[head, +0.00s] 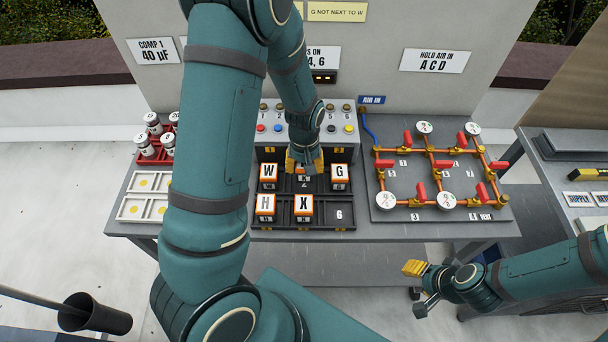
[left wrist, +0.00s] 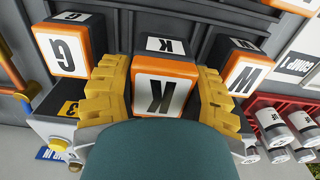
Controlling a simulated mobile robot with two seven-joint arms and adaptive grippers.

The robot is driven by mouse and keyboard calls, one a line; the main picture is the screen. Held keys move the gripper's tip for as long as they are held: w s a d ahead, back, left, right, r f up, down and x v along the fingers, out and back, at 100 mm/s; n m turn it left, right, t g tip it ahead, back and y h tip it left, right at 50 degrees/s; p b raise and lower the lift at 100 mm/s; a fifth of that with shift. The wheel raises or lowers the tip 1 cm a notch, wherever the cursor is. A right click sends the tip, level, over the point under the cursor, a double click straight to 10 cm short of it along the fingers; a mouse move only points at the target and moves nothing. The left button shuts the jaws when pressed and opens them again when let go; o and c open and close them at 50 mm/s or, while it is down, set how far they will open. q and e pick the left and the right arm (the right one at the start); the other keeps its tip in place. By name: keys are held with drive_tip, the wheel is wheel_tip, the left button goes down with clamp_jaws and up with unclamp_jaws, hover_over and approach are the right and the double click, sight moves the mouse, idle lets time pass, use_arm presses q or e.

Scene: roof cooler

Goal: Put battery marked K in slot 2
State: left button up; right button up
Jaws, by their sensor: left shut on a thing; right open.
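The battery marked K (left wrist: 160,92) is orange and black with white labels. It stands between the yellow fingers of my left gripper (left wrist: 163,95), which is shut on it. In the head view my left gripper (head: 304,162) is over the top middle compartment of the black battery rack (head: 338,225), between the batteries marked W (head: 268,173) and G (head: 340,173). The K battery is mostly hidden there by the gripper; whether it is fully seated I cannot tell. My right gripper (head: 418,287) is open and empty, low at the right, in front of the bench.
Batteries H (head: 265,206) and X (head: 304,206) stand in the front row; the compartment marked 6 (head: 339,214) is empty. A pipe board with red valves (head: 440,170) is to the right. A red rack of white cylinders (head: 150,152) is at left. A sign reads "G NOT NEXT TO W" (head: 337,12).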

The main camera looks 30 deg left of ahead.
sight(304, 174)
use_arm(q)
drive_tip(key=shift+f, duration=2)
drive_tip(key=shift+r, duration=0.1)
drive_tip(key=shift+b, duration=0.3)
drive_tip(key=o, duration=1.3)
drive_tip(key=shift+f, duration=0.2)
drive_tip(key=shift+c, duration=0.2)
drive_tip(key=shift+r, duration=0.1)
drive_tip(key=shift+r, duration=0.25)
wheel_tip(304, 174, up, 12)
drive_tip(key=shift+f+p, duration=0.15)
drive_tip(key=shift+p, duration=0.75)
